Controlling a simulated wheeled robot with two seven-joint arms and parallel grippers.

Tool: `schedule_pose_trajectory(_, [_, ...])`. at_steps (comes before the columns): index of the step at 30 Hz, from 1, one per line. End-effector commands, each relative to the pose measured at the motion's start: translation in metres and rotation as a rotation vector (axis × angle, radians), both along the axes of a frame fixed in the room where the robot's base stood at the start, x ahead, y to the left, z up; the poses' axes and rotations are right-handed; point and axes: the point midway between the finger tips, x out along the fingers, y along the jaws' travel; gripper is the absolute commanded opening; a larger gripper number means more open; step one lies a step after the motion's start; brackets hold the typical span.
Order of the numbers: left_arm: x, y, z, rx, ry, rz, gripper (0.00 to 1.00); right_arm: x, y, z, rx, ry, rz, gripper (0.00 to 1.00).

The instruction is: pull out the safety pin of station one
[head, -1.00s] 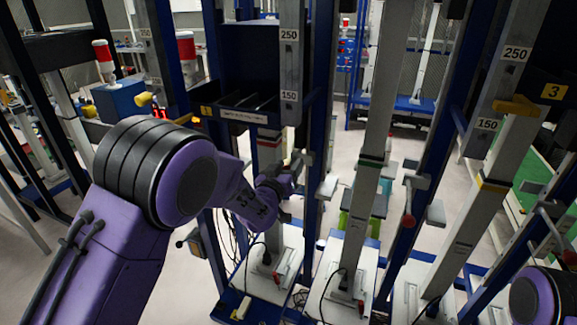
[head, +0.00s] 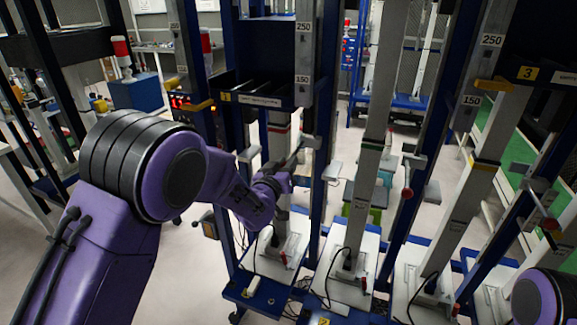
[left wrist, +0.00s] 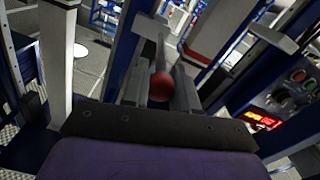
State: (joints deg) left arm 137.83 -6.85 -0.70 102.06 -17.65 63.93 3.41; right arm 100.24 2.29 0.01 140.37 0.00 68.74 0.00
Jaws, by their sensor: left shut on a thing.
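The safety pin of station one has a red ball knob (left wrist: 162,86) and a thin grey rod, which runs up from the knob in the left wrist view. My left gripper (left wrist: 160,92) is shut on the pin, with the knob between its fingers. In the head view my left gripper (head: 288,172) is beside the station-one column (head: 279,135), below and left of a grey bracket (head: 312,142). The fingers mostly hide the knob there. I cannot tell whether the rod's far end is inside the bracket. My right gripper is out of view.
Similar columns stand to the right, with other red-knobbed pins (head: 407,192) (head: 549,223). Blue uprights (head: 327,100) stand close to my left gripper. A black bin shelf (head: 262,99) is above it. White base plates (head: 345,263) with cables lie below.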

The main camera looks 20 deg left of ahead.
Motion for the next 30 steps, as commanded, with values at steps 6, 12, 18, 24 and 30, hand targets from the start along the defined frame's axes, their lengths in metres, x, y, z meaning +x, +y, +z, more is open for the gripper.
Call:
schedule_pose_trajectory(6, [0.002,-0.004,-0.003,0.001,0.008,-0.001,0.35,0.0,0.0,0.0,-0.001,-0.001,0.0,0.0])
schedule_pose_trajectory(12, [0.003,-0.007,-0.002,0.0,0.006,-0.006,0.54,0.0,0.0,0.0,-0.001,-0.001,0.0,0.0])
schedule_pose_trajectory(18, [-0.001,-0.006,-0.003,0.0,0.005,-0.005,0.54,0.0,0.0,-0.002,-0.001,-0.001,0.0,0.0])
schedule_pose_trajectory(24, [-0.041,-0.001,-0.005,0.0,0.006,-0.003,0.54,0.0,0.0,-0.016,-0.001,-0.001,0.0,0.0])
schedule_pose_trajectory(30, [-0.085,0.003,-0.005,0.0,0.006,-0.003,0.54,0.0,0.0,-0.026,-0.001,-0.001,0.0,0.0])
